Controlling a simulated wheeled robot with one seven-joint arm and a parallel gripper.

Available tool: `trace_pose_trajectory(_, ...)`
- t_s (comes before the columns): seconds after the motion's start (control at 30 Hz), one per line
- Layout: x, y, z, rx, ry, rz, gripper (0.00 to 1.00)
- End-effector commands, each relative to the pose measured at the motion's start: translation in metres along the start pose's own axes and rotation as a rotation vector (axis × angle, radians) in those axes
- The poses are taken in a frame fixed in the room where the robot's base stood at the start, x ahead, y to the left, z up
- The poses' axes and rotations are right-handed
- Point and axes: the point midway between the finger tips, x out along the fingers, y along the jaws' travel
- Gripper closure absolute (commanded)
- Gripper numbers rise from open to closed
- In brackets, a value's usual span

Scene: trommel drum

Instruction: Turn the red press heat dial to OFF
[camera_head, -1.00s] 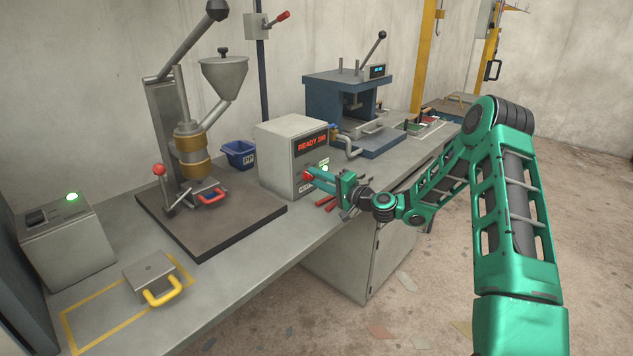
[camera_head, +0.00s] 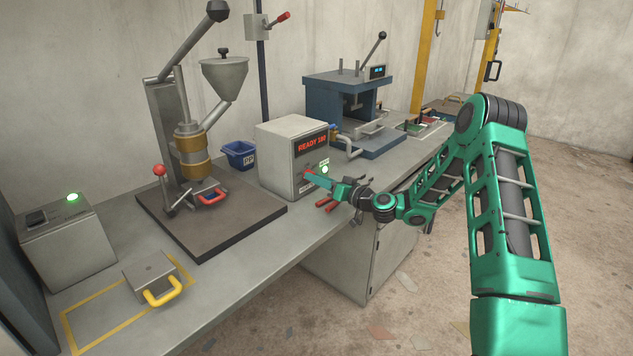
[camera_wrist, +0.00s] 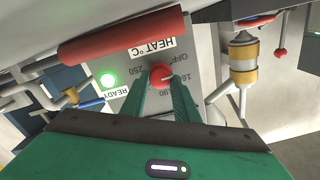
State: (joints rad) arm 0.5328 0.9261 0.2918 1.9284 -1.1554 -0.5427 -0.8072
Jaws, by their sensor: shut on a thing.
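The red heat dial (camera_wrist: 161,72) sits on the front panel of the grey control box (camera_head: 275,158). In the wrist view, the panel appears turned over, with HEAT °C, OFF, 250 and other numbers around the dial. A pale mark shows at the dial's lower right, away from OFF; its exact setting is hard to read. My gripper (camera_head: 313,176) reaches the panel from the right and is shut on the dial. Its two green fingers (camera_wrist: 161,88) lie on either side of it. In the head view, the fingers mostly hide the dial.
A green READY lamp (camera_wrist: 109,80) glows beside the dial. A press with a hopper (camera_head: 224,75) stands left.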

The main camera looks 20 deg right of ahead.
Motion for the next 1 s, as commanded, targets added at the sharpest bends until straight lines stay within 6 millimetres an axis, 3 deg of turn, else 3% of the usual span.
trace_pose_trajectory(0.5,-0.0019,0.0029,0.0064,-0.398,-0.013,0.005,0.95)
trace_pose_trajectory(1.0,-0.0018,0.0029,0.0059,-0.515,-0.012,0.005,0.95)
